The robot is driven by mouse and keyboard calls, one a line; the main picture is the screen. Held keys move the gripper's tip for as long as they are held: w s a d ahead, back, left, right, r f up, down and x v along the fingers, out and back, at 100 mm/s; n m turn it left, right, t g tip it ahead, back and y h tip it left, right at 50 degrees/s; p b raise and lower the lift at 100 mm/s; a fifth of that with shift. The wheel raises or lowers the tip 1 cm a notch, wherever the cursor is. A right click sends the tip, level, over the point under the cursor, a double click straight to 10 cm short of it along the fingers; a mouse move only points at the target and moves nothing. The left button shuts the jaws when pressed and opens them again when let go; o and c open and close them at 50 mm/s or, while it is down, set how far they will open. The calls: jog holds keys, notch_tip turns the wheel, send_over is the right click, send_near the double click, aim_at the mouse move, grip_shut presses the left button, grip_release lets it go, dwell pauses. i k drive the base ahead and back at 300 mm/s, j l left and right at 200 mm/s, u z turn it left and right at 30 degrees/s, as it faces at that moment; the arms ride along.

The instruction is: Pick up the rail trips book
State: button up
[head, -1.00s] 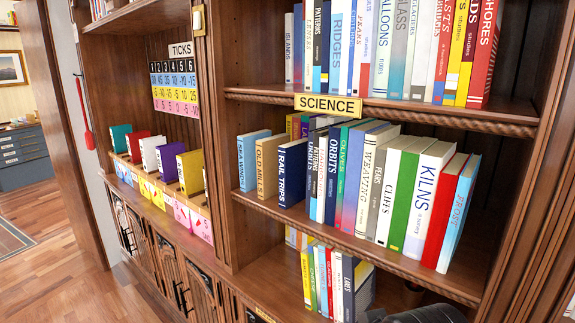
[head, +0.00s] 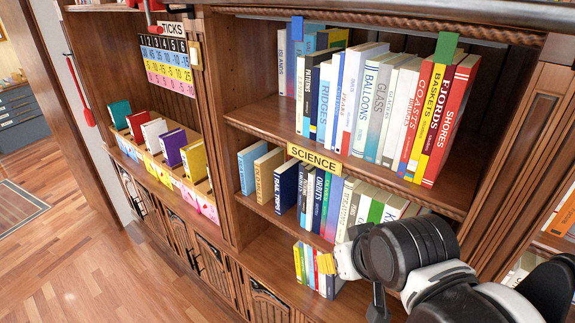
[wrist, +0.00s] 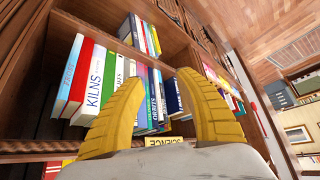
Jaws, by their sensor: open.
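The rail trips book (head: 286,187) has a dark navy spine with white lettering. It stands upright on the middle shelf, near its left end, right of a tan book (head: 266,176). In the wrist view a dark navy book (wrist: 172,96), apparently the same one, shows beside the right finger. My gripper (wrist: 160,80) is open and empty, its two yellow fingers spread toward the shelf books. In the head view its yellow fingers (head: 325,263) show below and right of the rail trips book, in front of the lower shelf. It appears apart from the book.
A yellow SCIENCE sign (head: 314,159) hangs on the upper shelf's edge above the row. Other books stand close on the right, including ORBITS (head: 318,200). A low row of books (head: 303,262) is on the lower shelf. The wood floor at left is clear.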

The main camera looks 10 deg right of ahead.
aim_at(286, 177)
jog(key=i+j+z, duration=0.15)
jog(key=j, duration=0.15)
jog(key=i+j+z, duration=0.2)
jog(key=j+z, duration=0.15)
jog(key=j, duration=0.25)
jog(key=i+j+z, duration=0.15)
jog(key=j, duration=0.15)
